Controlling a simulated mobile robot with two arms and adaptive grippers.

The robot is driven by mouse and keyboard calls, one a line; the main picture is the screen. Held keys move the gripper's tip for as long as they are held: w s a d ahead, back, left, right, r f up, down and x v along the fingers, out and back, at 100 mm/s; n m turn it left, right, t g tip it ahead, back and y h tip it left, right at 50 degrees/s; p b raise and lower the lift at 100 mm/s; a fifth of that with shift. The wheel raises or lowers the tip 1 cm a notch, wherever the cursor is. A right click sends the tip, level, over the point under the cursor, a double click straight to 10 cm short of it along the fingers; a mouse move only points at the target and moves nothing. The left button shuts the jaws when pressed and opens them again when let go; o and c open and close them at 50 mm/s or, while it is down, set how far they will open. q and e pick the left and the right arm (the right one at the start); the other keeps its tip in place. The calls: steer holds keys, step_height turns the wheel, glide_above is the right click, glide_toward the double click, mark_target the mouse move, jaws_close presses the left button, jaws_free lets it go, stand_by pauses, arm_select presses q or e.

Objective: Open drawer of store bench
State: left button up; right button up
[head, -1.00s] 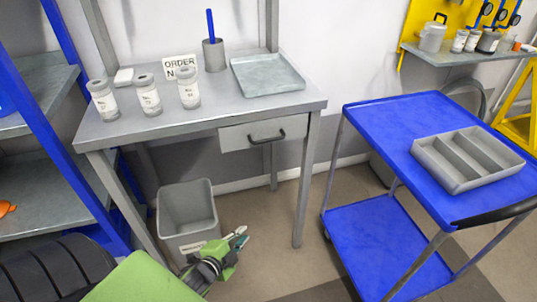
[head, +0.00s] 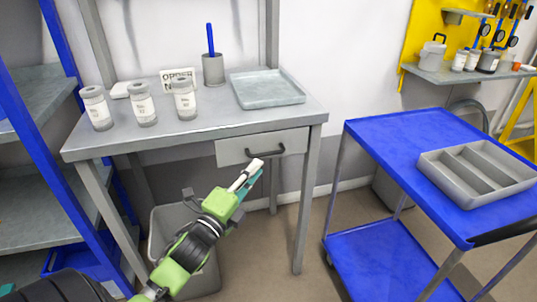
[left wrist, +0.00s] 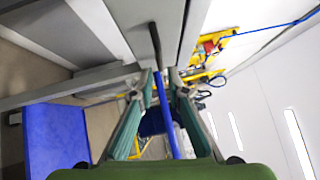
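The store bench (head: 130,138) is a grey metal table against the wall. Its drawer (head: 232,150) is under the right part of the top, with the front flush with the bench. The dark bar handle (head: 267,153) is on the drawer front; it also shows in the left wrist view (left wrist: 155,45), ahead of the fingers. My left gripper (head: 252,172) is just below and in front of the handle, pointing up at it. In the left wrist view its fingers are apart with nothing gripped between them. My right gripper is out of view.
Several labelled jars (head: 142,108), a pen cup (head: 212,70) and a shallow tray (head: 268,100) stand on the bench. A grey bin (head: 165,222) is below, partly behind my arm. A blue cart (head: 380,128) holding a grey divided tray (head: 478,200) stands to the right.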

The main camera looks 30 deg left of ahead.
mark_target(269, 154)
arm_select(q)
steer(key=w, duration=0.5)
steer(key=w+r, duration=0.1)
steer(key=w, duration=0.2)
steer(key=shift+a, duration=0.3)
jaws_close()
